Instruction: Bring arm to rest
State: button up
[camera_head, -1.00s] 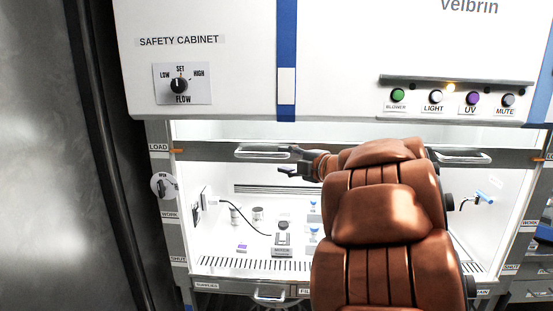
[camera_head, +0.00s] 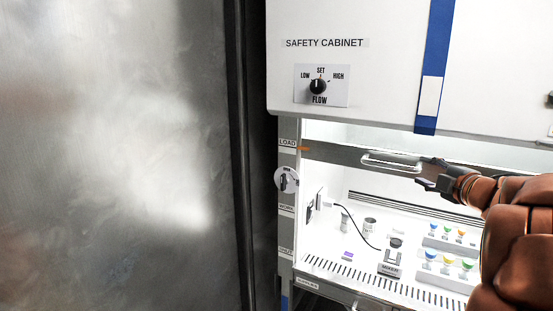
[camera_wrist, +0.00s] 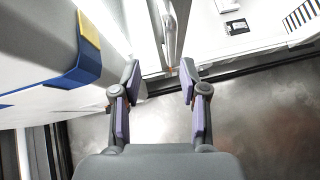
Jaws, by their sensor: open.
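My gripper (camera_head: 425,172) is at the right of the head view, at the end of my brown-covered arm. It is open and empty. It points left, close to the right end of the sash handle (camera_head: 390,161) on the front of the safety cabinet (camera_head: 390,75); I cannot tell whether they touch. In the wrist view the two fingers of my gripper (camera_wrist: 160,80) stand apart with nothing between them. A pale bar of the cabinet front lies beyond the fingertips there.
The sash (camera_head: 335,153) is raised near the LOAD mark. Inside the lit cabinet stand a mixer (camera_head: 390,258), small metal cups (camera_head: 370,227) and racks with coloured items (camera_head: 446,261). A large metal panel (camera_head: 120,150) fills the left.

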jog(key=s+d+m+g+h, duration=0.2)
jog(key=s+d+m+h, duration=0.15)
jog(key=m+h, duration=0.4)
jog(key=s+a+f+m+g+h, duration=0.1)
jog(key=s+a+f+m+g, duration=0.2)
jog(key=s+f+m+g, duration=0.45)
jog(key=s+a+f+g+y, duration=0.2)
jog(key=s+a+f+g, duration=0.1)
jog(key=s+a+f, duration=0.2)
jog(key=s+a+f+m+g+y, duration=0.1)
jog(key=s+a+f+g+y, duration=0.1)
jog(key=s+a+f, duration=0.4)
jog(key=s+a+f+m+g+y, duration=0.1)
jog(key=s+a+f+g+y, duration=0.1)
jog(key=s+a+f, duration=0.4)
jog(key=s+a+g, duration=0.1)
jog(key=s+a, duration=0.4)
jog(key=s, duration=0.7)
jog(key=shift+a+g, duration=0.2)
jog(key=shift+g, duration=0.15)
jog(key=shift+f+y, duration=0.1)
jog(key=shift+y, duration=0.15)
